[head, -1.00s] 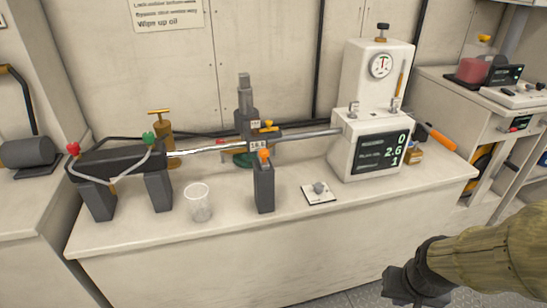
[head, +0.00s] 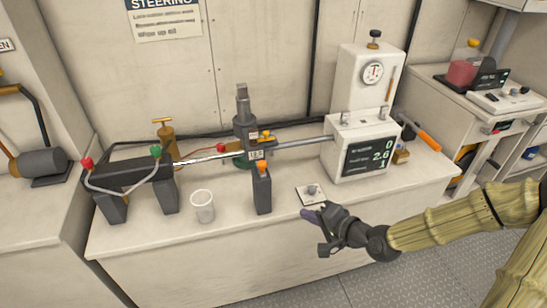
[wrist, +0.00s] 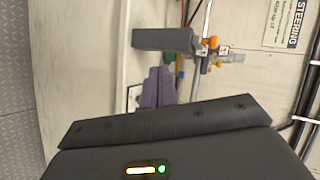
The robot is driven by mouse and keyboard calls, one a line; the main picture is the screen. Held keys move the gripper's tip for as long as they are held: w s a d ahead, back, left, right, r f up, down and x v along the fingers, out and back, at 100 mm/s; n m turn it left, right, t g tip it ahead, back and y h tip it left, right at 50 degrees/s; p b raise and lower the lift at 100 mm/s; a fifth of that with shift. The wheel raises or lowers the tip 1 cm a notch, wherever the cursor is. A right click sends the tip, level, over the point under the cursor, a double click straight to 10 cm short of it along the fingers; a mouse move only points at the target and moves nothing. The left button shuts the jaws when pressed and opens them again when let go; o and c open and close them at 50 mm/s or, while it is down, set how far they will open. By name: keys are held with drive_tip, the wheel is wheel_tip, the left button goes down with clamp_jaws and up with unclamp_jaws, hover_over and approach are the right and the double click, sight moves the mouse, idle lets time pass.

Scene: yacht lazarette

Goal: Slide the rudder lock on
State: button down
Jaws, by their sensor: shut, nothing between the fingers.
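No part carries a readable rudder lock label, so I cannot tell which one it is. A steel rod (head: 302,141) runs across the bench between a dark cylinder unit and a white gauge box. A dark post (head: 263,190) with an orange knob (head: 262,166) stands just in front of the rod; both also show in the wrist view, the post (wrist: 163,40) and the knob (wrist: 209,43). My gripper (head: 306,214) is shut and empty, near the bench's front edge by the plate. Its purple fingers (wrist: 158,88) show in the wrist view.
The white box with dial and lit screen (head: 368,155) stands right of the plate. A clear cup (head: 203,206) stands left of the post. A dark cylinder unit with red and green caps (head: 125,175) is at left. An orange-handled tool (head: 429,139) sticks out at right.

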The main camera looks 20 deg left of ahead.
wheel_tip(320, 180, up, 7)
drive_tip(key=w+m+t+y, duration=0.1)
drive_tip(key=y, duration=0.1)
drive_tip(key=shift+w+a+m+t+y+p, duration=0.2)
drive_tip(key=shift+a+m+t+y+p, duration=0.1)
drive_tip(key=shift+a+m+t+p, duration=0.1)
approach(265, 166)
drive_tip(key=x, duration=0.6)
drive_tip(key=shift+w+a, duration=0.2)
drive_tip(key=shift+a, duration=0.15)
